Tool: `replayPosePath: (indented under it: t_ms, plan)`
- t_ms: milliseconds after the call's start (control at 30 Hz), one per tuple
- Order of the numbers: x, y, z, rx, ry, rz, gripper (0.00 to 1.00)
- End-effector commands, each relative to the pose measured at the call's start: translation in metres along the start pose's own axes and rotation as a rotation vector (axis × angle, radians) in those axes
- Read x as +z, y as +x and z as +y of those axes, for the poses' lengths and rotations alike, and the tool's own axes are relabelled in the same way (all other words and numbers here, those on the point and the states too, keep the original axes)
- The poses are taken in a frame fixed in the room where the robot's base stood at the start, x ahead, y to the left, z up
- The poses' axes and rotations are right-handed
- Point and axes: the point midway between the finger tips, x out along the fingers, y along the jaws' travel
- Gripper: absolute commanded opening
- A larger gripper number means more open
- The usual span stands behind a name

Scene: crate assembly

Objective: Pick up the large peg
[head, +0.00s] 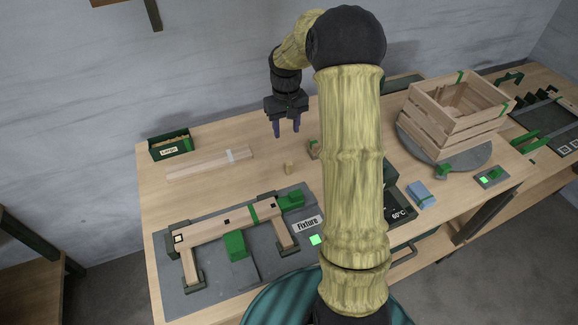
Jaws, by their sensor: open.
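A dark green bin (186,142) with a label that seems to read "Large" stands at the table's back left. Small tan pieces, apparently pegs, show inside it. A short wooden peg-like piece (289,168) stands alone on the table near the middle; I cannot tell its size class for sure. My gripper (287,132) points down above the table, behind this piece in the picture. Its fingers are apart with nothing between them. My arm hides part of the table to the right.
Wooden slats (205,163) lie near the bin. A grey fixture (215,268) holding a wooden frame fills the front left. A wooden crate (455,130) stands on a round grey plate (478,158) at right. A blue block (420,193) lies near the right front.

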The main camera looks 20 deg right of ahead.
Motion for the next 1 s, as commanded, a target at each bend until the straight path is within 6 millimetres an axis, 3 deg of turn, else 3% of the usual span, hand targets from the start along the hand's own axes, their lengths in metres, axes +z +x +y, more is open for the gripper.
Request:
replayPosePath:
  t_ms: [167, 700, 1000]
  plan:
    - [0.001, 0.017, 0.0, -0.002, 0.001, -0.006, 0.44]
    - [0.002, 0.109, 0.003, -0.001, 0.005, -0.004, 0.44]
    - [0.001, 0.122, 0.005, 0.0, 0.008, 0.0, 0.44]
